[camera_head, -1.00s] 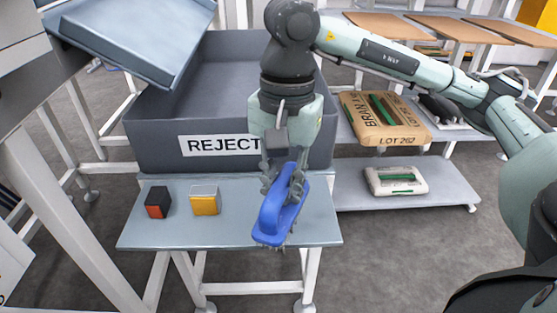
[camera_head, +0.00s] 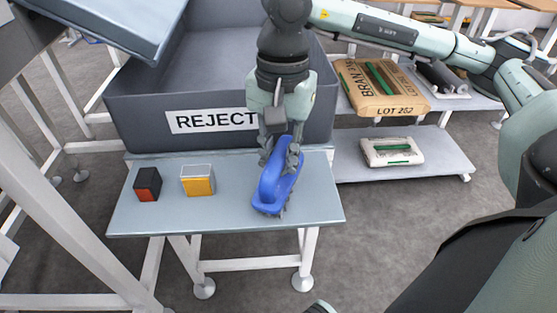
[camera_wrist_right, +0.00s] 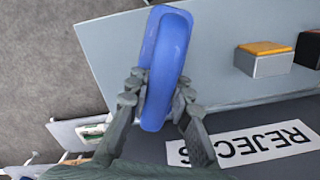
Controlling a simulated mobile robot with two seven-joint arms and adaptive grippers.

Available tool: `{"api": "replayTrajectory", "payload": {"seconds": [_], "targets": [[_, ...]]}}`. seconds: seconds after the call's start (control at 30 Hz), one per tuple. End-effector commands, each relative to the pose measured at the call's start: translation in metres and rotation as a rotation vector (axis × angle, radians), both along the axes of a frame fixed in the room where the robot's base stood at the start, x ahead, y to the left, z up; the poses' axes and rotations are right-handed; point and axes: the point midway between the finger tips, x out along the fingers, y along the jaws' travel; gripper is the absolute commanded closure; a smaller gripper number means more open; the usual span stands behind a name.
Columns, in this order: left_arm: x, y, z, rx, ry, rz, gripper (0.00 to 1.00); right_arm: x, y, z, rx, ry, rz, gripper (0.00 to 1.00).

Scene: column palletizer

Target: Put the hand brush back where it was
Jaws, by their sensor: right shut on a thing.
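The blue hand brush (camera_head: 276,187) is in my right gripper (camera_head: 281,153), over the right part of the small grey-blue table (camera_head: 230,217) in front of the REJECT bin. In the right wrist view the brush (camera_wrist_right: 166,62) sits between both fingers of the gripper (camera_wrist_right: 157,100), which are shut on it. The bristles face down close to the tabletop; I cannot tell whether they touch it. My left gripper is in neither view.
A black-and-red block (camera_head: 148,184) and a yellow-and-grey block (camera_head: 197,180) stand on the table's left half. The grey REJECT bin (camera_head: 135,125) rises behind. A shelf on the right holds a BRAN bag (camera_head: 381,88) and a white packet (camera_head: 391,151).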

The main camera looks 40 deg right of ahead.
Motion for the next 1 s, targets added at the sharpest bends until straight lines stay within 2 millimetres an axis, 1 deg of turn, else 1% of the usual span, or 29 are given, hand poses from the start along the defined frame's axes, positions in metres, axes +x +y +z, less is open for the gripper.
{"api": "replayTrajectory", "payload": {"seconds": [0.2, 0.23, 0.4, 0.43, 0.77, 0.8, 0.83, 0.87, 1.0], "targets": [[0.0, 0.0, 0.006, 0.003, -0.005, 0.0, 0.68, 0.0, 0.0, -0.003, 0.0, 0.0, 0.0, 1.0], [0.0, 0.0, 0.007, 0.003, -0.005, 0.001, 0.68, 0.0, 0.0, -0.002, 0.0, 0.0, 0.0, 0.82], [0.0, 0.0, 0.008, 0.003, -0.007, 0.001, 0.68, 0.0, 0.0, -0.002, 0.001, 0.001, 0.0, 0.6], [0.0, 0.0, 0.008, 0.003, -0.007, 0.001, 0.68, 0.0, 0.0, -0.002, 0.0, 0.0, 0.0, 0.59], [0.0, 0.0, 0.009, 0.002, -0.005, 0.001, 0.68, 0.0, 0.0, 0.0, 0.0, 0.0, 0.0, 0.59], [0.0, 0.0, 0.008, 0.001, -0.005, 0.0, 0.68, 0.0, 0.0, 0.002, 0.0, 0.0, 0.0, 0.59], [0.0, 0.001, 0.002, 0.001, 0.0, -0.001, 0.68, 0.0, 0.0, 0.003, 0.0, 0.0, 0.0, 0.59], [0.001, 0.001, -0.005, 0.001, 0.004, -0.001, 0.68, 0.001, 0.0, 0.006, 0.0, -0.002, 0.0, 0.59], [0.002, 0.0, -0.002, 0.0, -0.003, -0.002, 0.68, 0.002, -0.001, 0.032, 0.002, -0.005, 0.002, 0.59]]}}
